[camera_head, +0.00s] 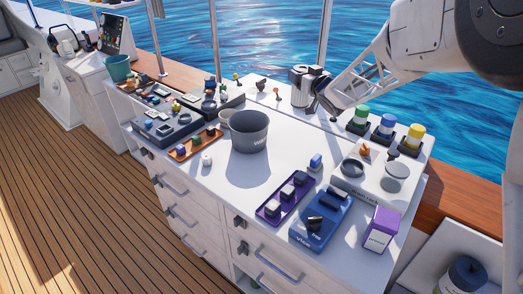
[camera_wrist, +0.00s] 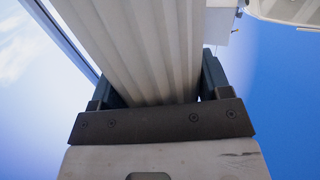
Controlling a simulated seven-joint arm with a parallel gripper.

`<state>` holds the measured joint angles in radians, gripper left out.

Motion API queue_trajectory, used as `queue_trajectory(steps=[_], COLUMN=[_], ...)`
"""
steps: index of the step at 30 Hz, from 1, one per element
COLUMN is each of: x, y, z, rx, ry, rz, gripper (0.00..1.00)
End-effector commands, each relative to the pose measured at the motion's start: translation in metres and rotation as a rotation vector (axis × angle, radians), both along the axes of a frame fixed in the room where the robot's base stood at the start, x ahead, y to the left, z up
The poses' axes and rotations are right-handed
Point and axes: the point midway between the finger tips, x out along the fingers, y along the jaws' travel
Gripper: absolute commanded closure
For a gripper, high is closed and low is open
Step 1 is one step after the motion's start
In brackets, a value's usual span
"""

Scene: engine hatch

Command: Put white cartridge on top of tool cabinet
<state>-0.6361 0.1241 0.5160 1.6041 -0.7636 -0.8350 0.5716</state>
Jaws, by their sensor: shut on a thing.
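The white cartridge (camera_wrist: 145,45) is a pale, ribbed body that fills the middle of the wrist view. My gripper (camera_wrist: 155,98) is shut on it, with a dark finger on each side. In the head view, my gripper (camera_head: 322,98) is at the back edge of the worktop, and the pale cartridge (camera_head: 299,88) shows just left of it. I cannot tell whether its lower end touches the surface. The tool cabinet (camera_head: 205,215) appears to be the white unit with drawers, its top (camera_head: 215,185) holding many items.
A grey bucket (camera_head: 249,133) stands mid-top. Several coloured-cap jars (camera_head: 384,128) stand at the back right. Clear surface lies right of the bucket.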

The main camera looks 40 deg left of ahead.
Motion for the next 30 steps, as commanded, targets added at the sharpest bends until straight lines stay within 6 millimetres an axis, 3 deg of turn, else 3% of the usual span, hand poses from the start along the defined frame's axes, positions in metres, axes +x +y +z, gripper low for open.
queue_trajectory(steps=[1,3,9,24,30], x=[-0.005,-0.003,-0.002,-0.002,-0.002], y=[0.007,0.004,0.003,0.003,0.003], z=[-0.002,-0.019,-0.043,-0.051,-0.069], rx=[-0.001,-0.002,0.0,0.0,-0.001], ry=[0.001,0.002,0.0,0.0,0.002], rz=[0.008,0.005,0.004,0.004,0.003], gripper=[0.55,0.55,0.55,0.55,0.55])
